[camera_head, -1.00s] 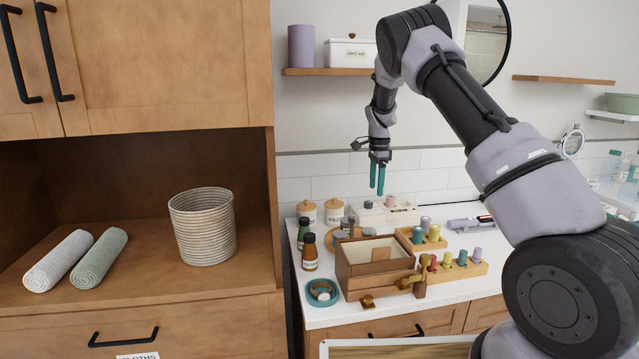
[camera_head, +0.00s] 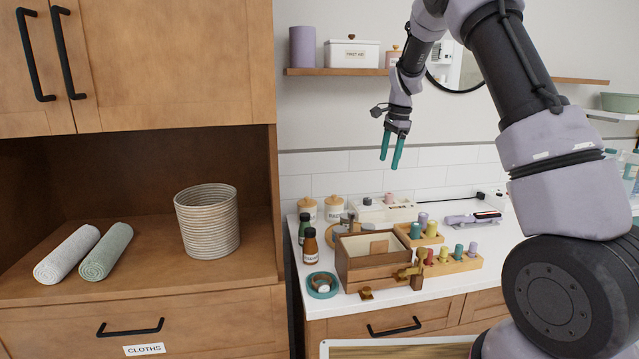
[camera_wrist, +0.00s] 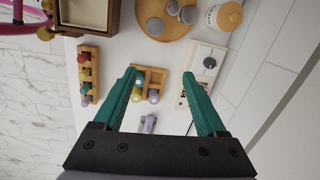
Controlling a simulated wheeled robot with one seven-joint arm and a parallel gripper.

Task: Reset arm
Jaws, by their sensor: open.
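My gripper (camera_head: 391,150) hangs in the air above the back of the white counter, in front of the tiled wall. Its two teal fingers point down, are spread apart and hold nothing. In the wrist view my gripper (camera_wrist: 165,85) shows both fingers open, with the counter and its items well below. My arm rises on the right side of the head view and bends over at the top.
The counter (camera_head: 440,287) carries a wooden box (camera_head: 375,262), bottles (camera_head: 310,246), peg racks (camera_head: 455,262) and a teal dish (camera_head: 322,285). A woven basket (camera_head: 207,222) and rolled cloths (camera_head: 106,252) sit in the left cabinet. A shelf (camera_head: 335,72) runs above.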

